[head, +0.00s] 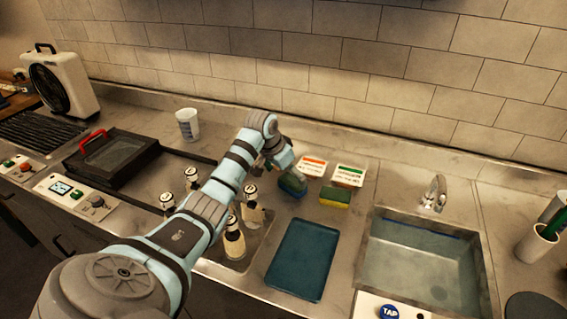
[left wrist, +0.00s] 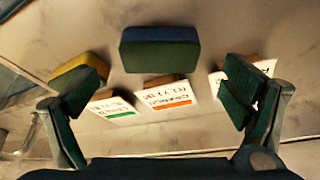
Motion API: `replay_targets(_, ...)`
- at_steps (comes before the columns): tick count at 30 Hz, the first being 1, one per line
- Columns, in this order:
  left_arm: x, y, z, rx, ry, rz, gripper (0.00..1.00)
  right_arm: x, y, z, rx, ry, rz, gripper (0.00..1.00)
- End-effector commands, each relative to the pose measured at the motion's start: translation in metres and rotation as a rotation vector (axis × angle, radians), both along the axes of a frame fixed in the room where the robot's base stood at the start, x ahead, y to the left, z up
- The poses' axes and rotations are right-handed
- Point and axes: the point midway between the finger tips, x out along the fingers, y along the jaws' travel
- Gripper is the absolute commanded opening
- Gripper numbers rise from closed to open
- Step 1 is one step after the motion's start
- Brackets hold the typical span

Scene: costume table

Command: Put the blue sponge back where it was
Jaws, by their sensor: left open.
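The blue sponge (head: 292,186), with a dark green layer, is on the counter beside the card with the orange stripe (head: 313,162). In the left wrist view the sponge (left wrist: 160,50) is centred across the gap between my fingers, apart from both. My left gripper (head: 283,172) is open and empty close to the sponge, partly hiding it in the head view. A yellow and green sponge (head: 335,196) lies to the right, by the card with the green stripe (head: 347,175). A third card (left wrist: 232,82) is partly hidden by a finger. My right gripper is out of view.
A dark blue tray (head: 301,260) lies in front of the sponges, and a sink (head: 420,263) is to the right. Several bottles (head: 234,240) stand left, under my arm. A white cup (head: 188,124) stands near the wall. The tray is bare.

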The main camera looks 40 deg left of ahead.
Motion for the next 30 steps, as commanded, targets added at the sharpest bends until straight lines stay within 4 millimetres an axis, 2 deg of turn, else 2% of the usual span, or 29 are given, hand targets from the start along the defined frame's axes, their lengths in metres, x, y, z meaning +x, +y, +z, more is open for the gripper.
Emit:
replay_targets(1,-0.005,0.001,0.015,0.004,-0.001,-0.002,0.94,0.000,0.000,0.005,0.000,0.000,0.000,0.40)
replay_targets(3,-0.012,0.001,0.032,0.004,-0.001,-0.002,0.94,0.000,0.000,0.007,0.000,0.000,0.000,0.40)
replay_targets(6,-0.020,0.001,0.050,0.002,0.000,-0.001,0.94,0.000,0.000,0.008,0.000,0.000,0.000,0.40)
replay_targets(9,-0.025,0.002,0.059,0.001,0.001,-0.001,0.94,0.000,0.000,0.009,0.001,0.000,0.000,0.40)
replay_targets(26,-0.026,0.001,0.061,-0.001,-0.001,-0.001,0.94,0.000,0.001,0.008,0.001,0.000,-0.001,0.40)
replay_targets(29,-0.018,0.003,0.072,-0.007,-0.046,0.006,0.94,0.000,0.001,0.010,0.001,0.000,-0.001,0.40)
replay_targets(30,-0.011,0.004,0.082,-0.013,-0.089,0.012,0.94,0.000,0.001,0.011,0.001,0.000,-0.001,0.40)
